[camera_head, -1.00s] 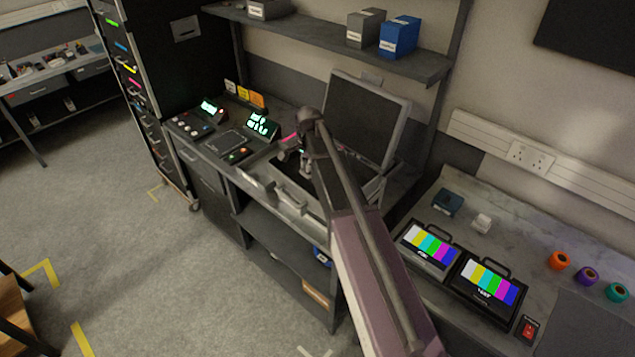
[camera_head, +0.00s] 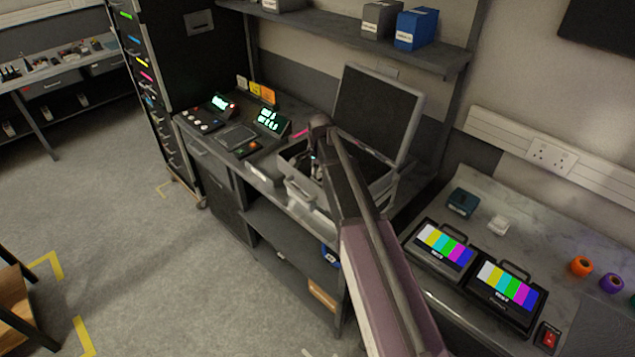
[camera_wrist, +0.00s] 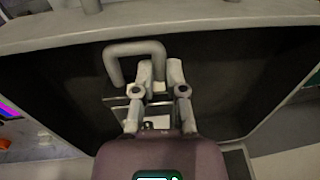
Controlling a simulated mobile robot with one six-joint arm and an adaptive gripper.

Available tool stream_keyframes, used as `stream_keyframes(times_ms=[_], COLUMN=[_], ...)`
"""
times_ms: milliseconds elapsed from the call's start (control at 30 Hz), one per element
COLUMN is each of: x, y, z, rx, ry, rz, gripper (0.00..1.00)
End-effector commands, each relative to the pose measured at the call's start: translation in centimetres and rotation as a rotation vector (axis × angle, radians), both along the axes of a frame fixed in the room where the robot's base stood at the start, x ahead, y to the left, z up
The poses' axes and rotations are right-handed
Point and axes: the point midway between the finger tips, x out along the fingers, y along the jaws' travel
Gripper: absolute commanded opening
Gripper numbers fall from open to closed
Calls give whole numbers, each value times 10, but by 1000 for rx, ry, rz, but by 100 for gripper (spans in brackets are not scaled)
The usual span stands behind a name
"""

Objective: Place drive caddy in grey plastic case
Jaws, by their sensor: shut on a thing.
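The grey plastic case (camera_head: 291,172) stands open on the bench with its lid (camera_head: 375,112) raised. Its light rim (camera_wrist: 230,20) crosses the top of the wrist view, with the dark interior below. My gripper (camera_head: 316,170) is over or inside the case opening, partly hidden by my arm. In the wrist view my gripper (camera_wrist: 160,75) is shut on the drive caddy (camera_wrist: 128,100), of which small light parts show around the fingers. A bent grey handle (camera_wrist: 135,48) shows beside the fingertips; I cannot tell for sure which thing it belongs to. Whether the caddy touches the case floor is hidden.
Control panels with lit displays (camera_head: 270,121) stand left of the case. Two colour-bar monitors (camera_head: 507,282) lie on the bench at right. A shelf (camera_head: 350,35) with grey and blue boxes (camera_head: 416,28) hangs above. The raised lid stands behind my gripper.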

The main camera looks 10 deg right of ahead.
Motion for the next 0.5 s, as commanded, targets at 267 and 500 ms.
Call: stream_keyframes(times_ms=[267,500], x=[0,0], y=[-1,-1], z=[-2,-18], rx=[-1,-1], ry=[-1,0], rz=[0,-1], gripper=[0,0])
